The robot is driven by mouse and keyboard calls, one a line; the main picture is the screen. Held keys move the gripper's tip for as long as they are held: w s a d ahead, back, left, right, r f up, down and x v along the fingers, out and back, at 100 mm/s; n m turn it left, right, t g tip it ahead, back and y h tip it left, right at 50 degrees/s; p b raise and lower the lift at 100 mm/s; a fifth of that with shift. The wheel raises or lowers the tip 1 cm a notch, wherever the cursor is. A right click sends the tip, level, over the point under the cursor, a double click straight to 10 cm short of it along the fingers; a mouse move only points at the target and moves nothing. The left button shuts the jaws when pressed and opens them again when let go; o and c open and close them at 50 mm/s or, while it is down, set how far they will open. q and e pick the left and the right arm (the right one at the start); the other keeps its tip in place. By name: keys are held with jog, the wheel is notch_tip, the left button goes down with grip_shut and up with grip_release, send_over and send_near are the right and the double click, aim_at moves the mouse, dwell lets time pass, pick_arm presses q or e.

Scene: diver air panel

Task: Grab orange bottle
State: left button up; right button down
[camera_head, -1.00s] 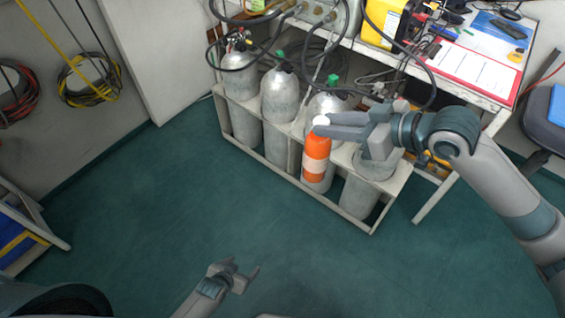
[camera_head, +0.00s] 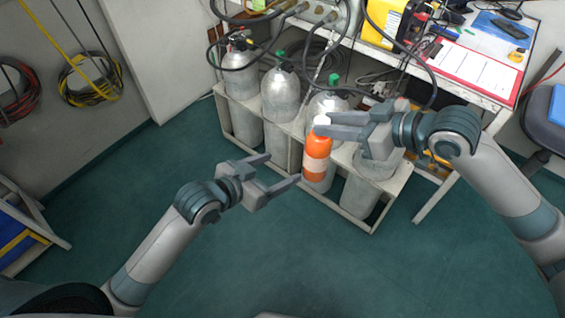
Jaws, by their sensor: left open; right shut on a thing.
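The orange bottle (camera_head: 317,150) has a white cap and a pale band and hangs upright in front of the cylinder rack. My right gripper (camera_head: 325,126) is shut on it near the cap, reaching in from the right. My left gripper (camera_head: 283,171) is open and empty, to the left of the bottle. Its two fingers point right toward the bottle, with the lower fingertip close to the bottle's lower side in the picture. I cannot tell whether that fingertip touches it.
Several grey cylinders stand in a white rack (camera_head: 335,219) behind the bottle. Black hoses loop above them. A workbench with a yellow case (camera_head: 383,22) and a red clipboard (camera_head: 476,67) is at the upper right. The green floor (camera_head: 250,260) in front is clear.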

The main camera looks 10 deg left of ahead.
pick_arm(q)
jog(key=m+h, duration=0.2)
send_near(318, 152)
notch_tip(318, 152, down, 3)
jog(key=w+a, duration=0.1)
jog(key=w, duration=0.1)
jog(key=shift+s, duration=0.15)
jog(key=shift+f, duration=0.1)
pick_arm(e)
jog(key=shift+r, duration=0.1)
pick_arm(q)
jog(key=x, duration=1.2)
jog(key=shift+a+f, duration=0.1)
jog(key=shift+f, duration=0.05)
jog(key=c, duration=1.3)
jog(key=shift+c, duration=1.3)
pick_arm(e)
jog(key=c, duration=1.3)
grip_release()
jog(key=shift+c, duration=0.2)
jog(key=v, duration=1.2)
